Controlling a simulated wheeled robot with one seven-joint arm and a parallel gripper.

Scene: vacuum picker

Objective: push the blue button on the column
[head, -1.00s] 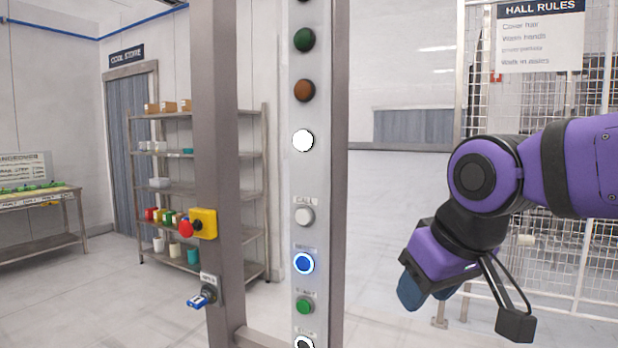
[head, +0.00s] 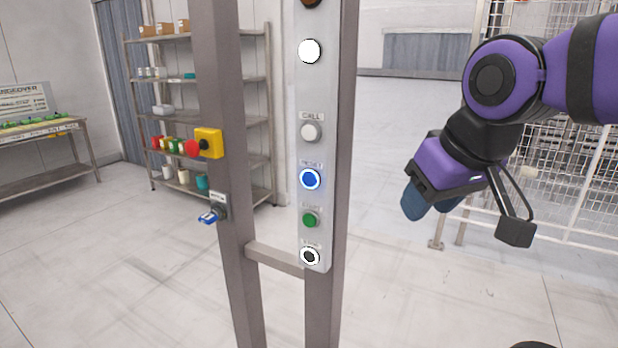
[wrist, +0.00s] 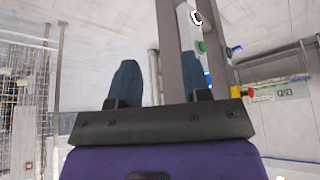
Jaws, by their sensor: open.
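The blue button (head: 310,179) is a blue disc with a bright ring, under a RESET label on the grey panel (head: 318,100) of the column (head: 345,140). My gripper (head: 428,203) is to the right of the column in the head view, apart from it and slightly lower than the blue button. In the wrist view the two dark blue fingers of my gripper (wrist: 157,82) stand apart with nothing between them. A small piece of the blue button (wrist: 207,78) shows beside the right finger there; the rest is hidden.
On the same panel are a white CALL button (head: 311,132), a green button (head: 310,219) and a black button with a white ring (head: 310,256). A red emergency button (head: 192,147) and a blue key switch (head: 209,216) are on the left post. A mesh fence (head: 560,190) stands behind my arm.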

